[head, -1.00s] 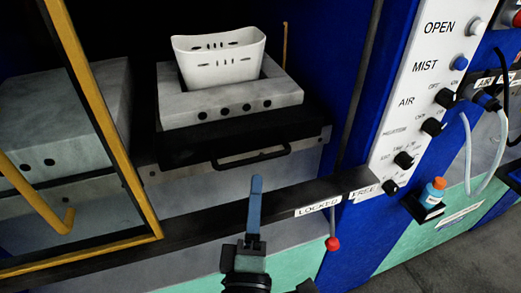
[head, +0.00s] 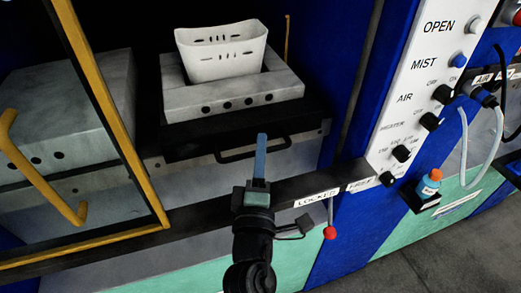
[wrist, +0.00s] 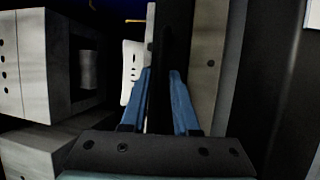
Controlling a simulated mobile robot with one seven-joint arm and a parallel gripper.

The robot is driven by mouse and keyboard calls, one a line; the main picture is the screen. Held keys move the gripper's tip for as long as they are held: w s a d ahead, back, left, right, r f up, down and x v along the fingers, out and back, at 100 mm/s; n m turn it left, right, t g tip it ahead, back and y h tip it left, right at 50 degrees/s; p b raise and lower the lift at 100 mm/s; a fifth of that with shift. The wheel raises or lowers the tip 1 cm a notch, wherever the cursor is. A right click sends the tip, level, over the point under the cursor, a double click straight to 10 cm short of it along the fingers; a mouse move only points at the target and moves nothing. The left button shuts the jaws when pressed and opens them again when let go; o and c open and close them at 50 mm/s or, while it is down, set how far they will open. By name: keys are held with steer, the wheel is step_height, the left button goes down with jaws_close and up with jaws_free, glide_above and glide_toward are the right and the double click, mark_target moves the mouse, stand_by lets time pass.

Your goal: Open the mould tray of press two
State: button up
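The black mould tray (head: 190,145) sits in the press bay, under a grey block with a row of dark holes (head: 225,98) that holds a white slotted mould (head: 228,60). A black bar handle (head: 228,154) runs along the tray's front. My gripper (head: 261,142) has its blue fingertips over the right part of this handle in the head view. The wrist view shows the fingers (wrist: 160,95) apart, with a dark upright strip between them. I cannot tell whether that strip is the handle or the tray edge, or whether the fingers touch it.
A lever with a red knob (head: 330,232) hangs below the LOCKED and FREE labels. A yellow-framed guard door (head: 112,110) with a yellow handle stands at left. A white control panel (head: 420,90) and a small blue bottle with an orange cap (head: 429,184) are at right.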

jaws_close()
stand_by(1.1)
